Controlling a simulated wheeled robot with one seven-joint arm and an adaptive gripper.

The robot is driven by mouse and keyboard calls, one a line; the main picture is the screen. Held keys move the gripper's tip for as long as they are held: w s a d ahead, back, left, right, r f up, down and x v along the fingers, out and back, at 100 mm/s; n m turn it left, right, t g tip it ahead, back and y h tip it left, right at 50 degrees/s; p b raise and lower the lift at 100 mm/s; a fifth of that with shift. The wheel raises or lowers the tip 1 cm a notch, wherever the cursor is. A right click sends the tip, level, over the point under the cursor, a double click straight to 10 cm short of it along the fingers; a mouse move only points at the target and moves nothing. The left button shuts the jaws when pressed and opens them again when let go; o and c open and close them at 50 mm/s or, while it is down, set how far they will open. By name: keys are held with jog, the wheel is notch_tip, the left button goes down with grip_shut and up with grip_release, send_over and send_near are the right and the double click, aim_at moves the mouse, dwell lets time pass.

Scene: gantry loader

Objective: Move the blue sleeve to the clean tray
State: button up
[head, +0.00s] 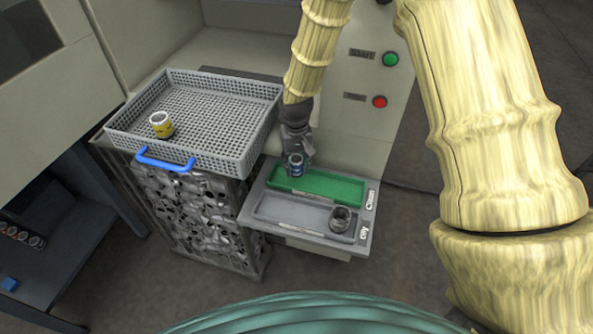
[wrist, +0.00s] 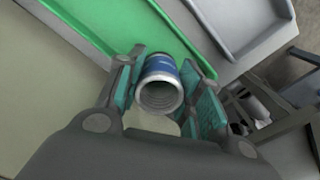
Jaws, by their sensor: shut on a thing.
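The blue sleeve (head: 295,163) is a short metal ring with a blue band. My gripper (head: 296,158) is shut on it, above the left end of the green tray. In the wrist view the sleeve (wrist: 160,82) sits between the two teal finger pads of my gripper (wrist: 163,90), its open bore facing the camera. The clean tray (head: 330,188) is the green one, beside the label "Clean"; its green floor also shows in the wrist view (wrist: 105,25). I cannot tell whether the sleeve touches the tray.
The grey oily tray (head: 290,212) lies in front of the green one and holds a bare metal sleeve (head: 340,218). A panel with green and red buttons (head: 379,102) stands behind.

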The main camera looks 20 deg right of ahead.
aim_at(296, 172)
jog(key=shift+f+p, duration=0.5)
jog(key=shift+f, duration=1.45)
jog(key=shift+f, duration=0.1)
jog(key=o, duration=0.9)
jog(key=shift+r+b, duration=1.75)
jog(key=shift+r, duration=4.4)
